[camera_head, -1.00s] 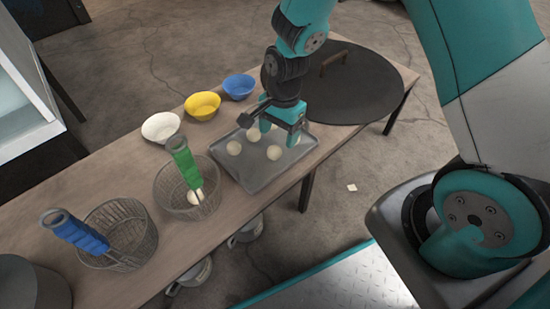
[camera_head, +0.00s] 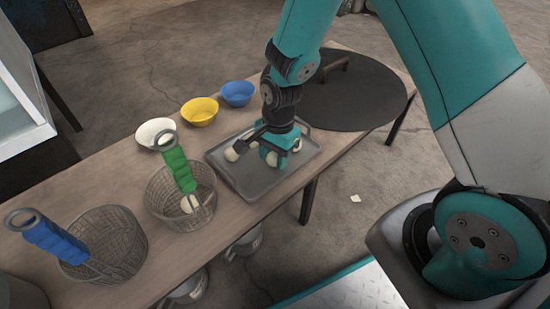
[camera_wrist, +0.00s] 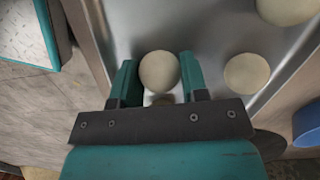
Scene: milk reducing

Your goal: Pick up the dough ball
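The pale dough ball (camera_wrist: 159,71) sits between the two teal fingers of my gripper (camera_wrist: 158,82) in the wrist view, with one finger close on each side. I cannot tell whether the fingers press on it. In the head view my gripper (camera_head: 280,156) is low over the grey metal tray (camera_head: 232,182), and dough (camera_head: 271,158) shows at its fingers. Another dough ball (camera_wrist: 247,73) lies to the right in the wrist view, and a larger-looking one (camera_wrist: 287,6) is cut by the top edge. One ball (camera_head: 231,154) lies at the tray's left side.
A white bowl (camera_head: 156,132), a yellow bowl (camera_head: 199,112) and a blue bowl (camera_head: 237,94) line the table's far edge. Left of the tray are wire baskets with a green handle (camera_head: 177,165) and a blue handle (camera_head: 52,240). A dark round lid (camera_head: 365,95) lies behind.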

